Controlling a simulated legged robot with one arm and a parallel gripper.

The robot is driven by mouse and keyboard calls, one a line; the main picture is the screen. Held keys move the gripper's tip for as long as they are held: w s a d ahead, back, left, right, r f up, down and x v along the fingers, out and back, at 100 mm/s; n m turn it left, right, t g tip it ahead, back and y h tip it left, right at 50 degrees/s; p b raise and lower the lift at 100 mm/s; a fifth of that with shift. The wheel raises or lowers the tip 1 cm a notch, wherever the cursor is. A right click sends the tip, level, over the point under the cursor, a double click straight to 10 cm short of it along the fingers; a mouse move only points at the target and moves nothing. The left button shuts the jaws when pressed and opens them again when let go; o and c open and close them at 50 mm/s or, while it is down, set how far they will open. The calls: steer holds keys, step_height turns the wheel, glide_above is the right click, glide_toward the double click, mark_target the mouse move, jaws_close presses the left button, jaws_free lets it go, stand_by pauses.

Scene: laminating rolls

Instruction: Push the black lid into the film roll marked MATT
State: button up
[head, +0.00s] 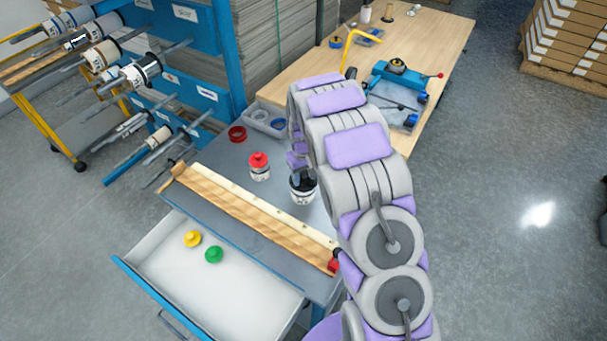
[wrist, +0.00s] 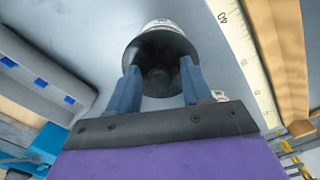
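A white roll with a black top stands upright on the grey bench. The roll (head: 303,197) is right of the red-topped roll in the head view, and its white side shows at the top of the wrist view (wrist: 165,24). The black lid (wrist: 160,50) is on the roll's end facing my gripper; how deep it sits is unclear. My gripper (wrist: 159,72) is right at the lid, its two blue-grey fingers apart, one on each side of the lid's dark middle. I see no firm grip. In the head view my arm partly covers the spot. The MATT marking is not readable.
A red-topped roll (head: 260,170) and red ring (head: 237,133) stand nearby. A wooden ruler strip (head: 250,215) runs along the bench front. The open drawer (head: 165,265) holds yellow (head: 192,239) and green (head: 214,254) lids. A roll rack (head: 200,95) stands left.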

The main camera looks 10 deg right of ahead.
steer(key=shift+o, duration=0.6)
steer(key=shift+r, duration=0.1)
step_height(320, 180, up, 16)
steer(key=p, duration=0.3)
steer(key=s+r+m, duration=0.1)
steer(key=s+r, duration=0.6)
steer(key=s, duration=0.2)
steer(key=s+r+m+g, duration=0.1)
steer(key=s+r+m, duration=0.1)
steer(key=s, duration=3.2)
steer(key=shift+r+g, duration=0.4)
steer(key=shift+r, duration=0.15)
